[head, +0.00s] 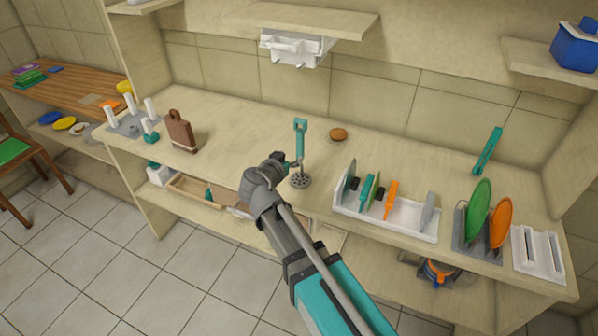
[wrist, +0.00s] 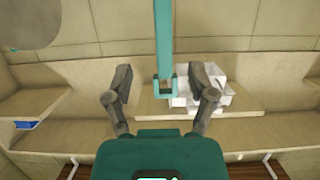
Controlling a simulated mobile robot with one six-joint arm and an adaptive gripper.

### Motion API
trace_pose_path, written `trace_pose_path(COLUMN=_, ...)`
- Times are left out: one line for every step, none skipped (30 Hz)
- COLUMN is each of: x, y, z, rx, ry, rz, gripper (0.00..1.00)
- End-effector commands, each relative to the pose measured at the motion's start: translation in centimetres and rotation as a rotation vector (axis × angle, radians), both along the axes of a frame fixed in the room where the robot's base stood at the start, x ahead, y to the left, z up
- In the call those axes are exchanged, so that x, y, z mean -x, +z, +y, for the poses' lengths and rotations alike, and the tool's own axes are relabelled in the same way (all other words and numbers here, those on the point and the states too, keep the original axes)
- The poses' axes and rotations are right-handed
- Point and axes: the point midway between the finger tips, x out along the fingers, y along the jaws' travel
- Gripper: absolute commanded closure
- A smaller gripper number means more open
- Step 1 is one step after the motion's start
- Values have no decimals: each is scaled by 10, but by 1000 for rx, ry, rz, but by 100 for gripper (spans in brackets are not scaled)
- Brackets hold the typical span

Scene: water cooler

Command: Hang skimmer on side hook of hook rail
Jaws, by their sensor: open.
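The skimmer (head: 300,141) has a teal handle with a loop at its top and a grey perforated head. It stands upright, head down, near the front edge of the counter. My gripper (head: 291,165) is at its left side, low along the handle. In the wrist view, which looks upside down, the teal handle (wrist: 163,40) lies between the spread fingers of my gripper (wrist: 161,75), with gaps on both sides. Its depth relative to the fingertips is unclear. The white hook rail (head: 292,47) hangs under the upper middle shelf; it also shows in the wrist view (wrist: 205,88).
On the counter (head: 245,120), a brown bun (head: 338,134) lies behind the skimmer. A white tray (head: 386,219) with several utensils stands to the right, then a plate rack (head: 474,243). A brown cutting board (head: 180,131) stands left. The counter between the board and skimmer is clear.

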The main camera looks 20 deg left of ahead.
Motion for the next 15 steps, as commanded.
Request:
trace_pose_path(x=-10, y=-5, z=0, rx=0, ry=-2, rz=0, gripper=28)
trace_pose_path(x=-14, y=-6, z=0, rx=1, ry=-2, rz=0, gripper=28)
trace_pose_path(x=-19, y=-8, z=0, rx=1, ry=-2, rz=0, gripper=28)
trace_pose_path(x=-23, y=-9, z=0, rx=2, ry=-2, rz=0, gripper=28)
trace_pose_path(x=-26, y=-10, z=-1, rx=1, ry=-1, rz=0, gripper=28)
trace_pose_path(x=-30, y=-11, z=-1, rx=1, ry=-1, rz=0, gripper=28)
trace_pose_path(x=-33, y=-11, z=-2, rx=1, ry=-1, rz=0, gripper=28)
trace_pose_path(x=-35, y=-12, z=-2, rx=1, ry=-1, rz=0, gripper=28)
trace_pose_path(x=-37, y=-12, z=-2, rx=1, ry=0, rz=0, gripper=28)
trace_pose_path(x=-38, y=-12, z=-2, rx=1, ry=0, rz=0, gripper=28)
trace_pose_path(x=-39, y=-13, z=-2, rx=1, ry=0, rz=0, gripper=28)
trace_pose_path(x=-39, y=-13, z=-2, rx=1, ry=0, rz=0, gripper=28)
trace_pose_path(x=-40, y=-13, z=-2, rx=1, ry=1, rz=0, gripper=28)
trace_pose_path(x=-40, y=-13, z=-2, rx=1, ry=1, rz=0, gripper=28)
trace_pose_path(x=-40, y=-12, z=-3, rx=1, ry=1, rz=0, gripper=28)
